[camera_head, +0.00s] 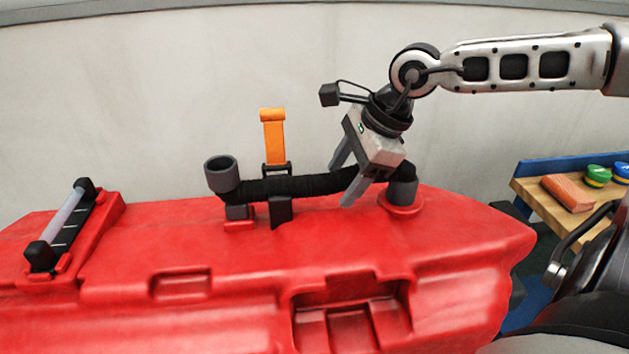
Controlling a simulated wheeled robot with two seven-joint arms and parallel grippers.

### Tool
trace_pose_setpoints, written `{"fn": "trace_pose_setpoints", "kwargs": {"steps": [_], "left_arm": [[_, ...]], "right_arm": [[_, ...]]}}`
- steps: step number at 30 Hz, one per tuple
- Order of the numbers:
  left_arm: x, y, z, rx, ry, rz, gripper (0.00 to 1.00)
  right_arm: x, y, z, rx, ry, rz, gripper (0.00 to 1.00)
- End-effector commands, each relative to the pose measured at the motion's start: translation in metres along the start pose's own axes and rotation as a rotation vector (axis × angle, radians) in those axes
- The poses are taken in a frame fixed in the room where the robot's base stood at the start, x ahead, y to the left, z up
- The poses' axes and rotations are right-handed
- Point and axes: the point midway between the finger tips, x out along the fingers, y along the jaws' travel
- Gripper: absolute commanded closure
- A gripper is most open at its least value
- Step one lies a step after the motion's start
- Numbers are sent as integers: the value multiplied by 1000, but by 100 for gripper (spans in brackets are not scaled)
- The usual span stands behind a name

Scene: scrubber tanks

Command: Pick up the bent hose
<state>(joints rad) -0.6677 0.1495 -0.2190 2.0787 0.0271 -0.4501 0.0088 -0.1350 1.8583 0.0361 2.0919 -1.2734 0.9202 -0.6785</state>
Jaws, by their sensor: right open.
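The bent hose (295,186) is black and ribbed, with a grey cuff at each end. It lies along the back of the red tank (150,250). Its left end turns up into an open grey cuff (221,172). Its right end bends down at a grey cuff on a red port (402,205). My right gripper (343,184) is open, tilted, with its fingers pointing down-left over the right part of the hose. One finger shows in front of the hose and the other behind or above it; contact is unclear. My left gripper is out of view.
An orange strap latch (273,137) stands upright behind the hose, above a black clip (280,211). A black-and-grey handle (62,224) sits at the tank's left.

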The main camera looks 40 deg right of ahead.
Motion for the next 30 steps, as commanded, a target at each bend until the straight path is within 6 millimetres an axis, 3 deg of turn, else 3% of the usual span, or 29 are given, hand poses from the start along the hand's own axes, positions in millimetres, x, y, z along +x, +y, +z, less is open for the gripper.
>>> {"fn": "trace_pose_setpoints", "kwargs": {"steps": [4, 12, 13, 18, 19, 30], "left_arm": [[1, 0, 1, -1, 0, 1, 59], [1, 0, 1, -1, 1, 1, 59], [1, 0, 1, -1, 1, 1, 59], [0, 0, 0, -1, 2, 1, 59], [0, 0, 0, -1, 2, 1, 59], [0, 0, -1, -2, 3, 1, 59]], "right_arm": [[10, 0, 0, -1, 1, 1, 40], [11, 0, 0, -1, -1, -1, 40], [11, 0, 0, -1, -1, -1, 43], [11, 0, 0, -1, -1, -1, 90], [11, 0, 0, -1, -1, 0, 95], [7, -1, 2, -1, -2, -2, 95]]}}
